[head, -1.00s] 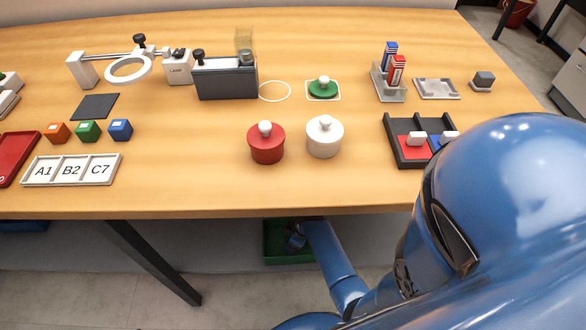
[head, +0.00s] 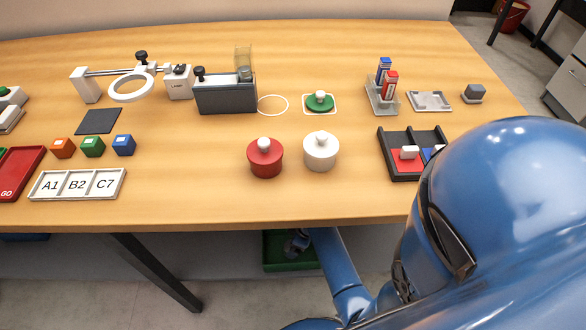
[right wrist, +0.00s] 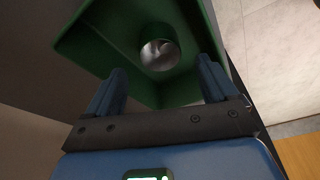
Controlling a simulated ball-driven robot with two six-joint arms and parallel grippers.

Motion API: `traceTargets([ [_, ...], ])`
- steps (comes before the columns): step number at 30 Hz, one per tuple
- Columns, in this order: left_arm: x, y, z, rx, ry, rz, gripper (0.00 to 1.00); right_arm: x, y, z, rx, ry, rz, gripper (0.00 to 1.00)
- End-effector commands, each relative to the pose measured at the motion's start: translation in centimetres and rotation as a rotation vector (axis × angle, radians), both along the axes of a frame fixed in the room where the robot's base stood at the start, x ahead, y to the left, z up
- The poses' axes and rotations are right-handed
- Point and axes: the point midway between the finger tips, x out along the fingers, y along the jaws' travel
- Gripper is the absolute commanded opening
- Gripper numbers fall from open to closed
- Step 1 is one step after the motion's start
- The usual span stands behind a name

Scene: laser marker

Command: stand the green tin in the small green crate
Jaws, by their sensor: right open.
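The small green crate (head: 275,262) is low down, beyond and below the front edge of the table, and is partly hidden by that edge and my arm. In the right wrist view, its green wall (right wrist: 84,42) surrounds a round tin (right wrist: 160,54) with a shiny metallic top and a dark green side. The tin appears upright inside the crate. My right gripper (right wrist: 158,82) is open, its two blue fingers apart at the crate's near side. The tin lies beyond the fingertips, with nothing held between them. In the head view, my right gripper (head: 297,243) is over the crate. My left gripper is not seen.
The wooden table (head: 200,205) lies above the crate, its front edge close to my right arm. A red pot (head: 265,160) and a white pot (head: 321,153) stand near that edge. A dark table leg (head: 155,270) is left of the crate.

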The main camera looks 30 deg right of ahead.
Motion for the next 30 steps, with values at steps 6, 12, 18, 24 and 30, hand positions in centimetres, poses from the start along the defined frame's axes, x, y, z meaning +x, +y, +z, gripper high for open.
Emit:
traceTargets([
  [6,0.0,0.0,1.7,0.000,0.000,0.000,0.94,-0.8,-0.6,3.8,0.000,0.000,-0.001,0.86],
  [12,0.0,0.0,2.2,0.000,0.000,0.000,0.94,-1.2,-0.9,5.3,-0.001,-0.003,-0.003,0.86],
  [18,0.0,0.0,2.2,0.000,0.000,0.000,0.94,-1.9,-0.2,5.3,-0.030,-0.082,-0.074,0.86],
  [24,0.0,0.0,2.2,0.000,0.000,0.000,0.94,-3.6,1.2,6.9,-0.066,-0.330,-0.257,0.86],
  [30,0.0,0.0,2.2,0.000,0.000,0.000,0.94,-6.2,2.8,13.2,0.002,-0.682,-0.433,0.86],
])
